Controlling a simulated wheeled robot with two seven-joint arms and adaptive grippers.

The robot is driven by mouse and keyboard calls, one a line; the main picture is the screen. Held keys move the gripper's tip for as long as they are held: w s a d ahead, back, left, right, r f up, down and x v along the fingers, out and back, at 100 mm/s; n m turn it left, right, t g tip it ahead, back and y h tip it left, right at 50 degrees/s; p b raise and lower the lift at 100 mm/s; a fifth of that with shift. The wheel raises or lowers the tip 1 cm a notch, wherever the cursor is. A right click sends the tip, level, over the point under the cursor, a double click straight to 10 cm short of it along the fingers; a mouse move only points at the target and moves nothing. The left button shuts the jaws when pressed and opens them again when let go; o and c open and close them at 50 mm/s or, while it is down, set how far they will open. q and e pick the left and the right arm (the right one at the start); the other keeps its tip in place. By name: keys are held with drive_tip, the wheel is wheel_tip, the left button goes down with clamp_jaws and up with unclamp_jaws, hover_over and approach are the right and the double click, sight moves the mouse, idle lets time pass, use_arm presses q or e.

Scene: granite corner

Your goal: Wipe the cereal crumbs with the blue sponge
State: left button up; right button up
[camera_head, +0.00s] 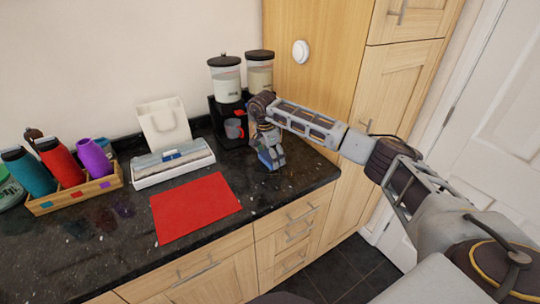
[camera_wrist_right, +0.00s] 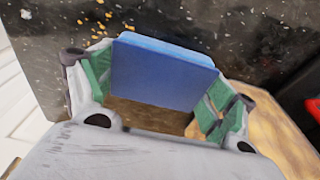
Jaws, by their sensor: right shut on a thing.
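My right gripper (camera_head: 270,155) is low over the back right of the dark counter, shut on the blue sponge (camera_wrist_right: 163,75). In the right wrist view the sponge sits between the two green-padded fingers, with its far edge beyond them. Small orange-yellow cereal crumbs (camera_wrist_right: 98,22) lie scattered on the dark granite, just past the sponge's upper left in that view. I cannot tell whether the sponge touches the counter. The crumbs are not clear in the head view. My left gripper is not in view.
A red mat (camera_head: 194,208) lies left of my right gripper. Behind it is a white tray (camera_head: 172,164). A wooden crate of bottles (camera_head: 75,193) stands at the left. A black dispenser stand with a red-marked mug (camera_head: 233,128) is close behind the gripper. The counter's front edge (camera_head: 300,198) is near.

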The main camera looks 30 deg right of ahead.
sight(283, 173)
drive_tip(key=shift+s+d+f+p, duration=0.1)
drive_tip(key=shift+s+p, duration=0.3)
drive_tip(key=shift+s, duration=1.3)
drive_tip(key=shift+s, duration=0.1)
drive_tip(key=shift+s, duration=0.15)
drive_tip(key=shift+s+d+p, duration=0.15)
drive_tip(key=shift+s+p, duration=0.25)
drive_tip(key=shift+s, duration=1.4)
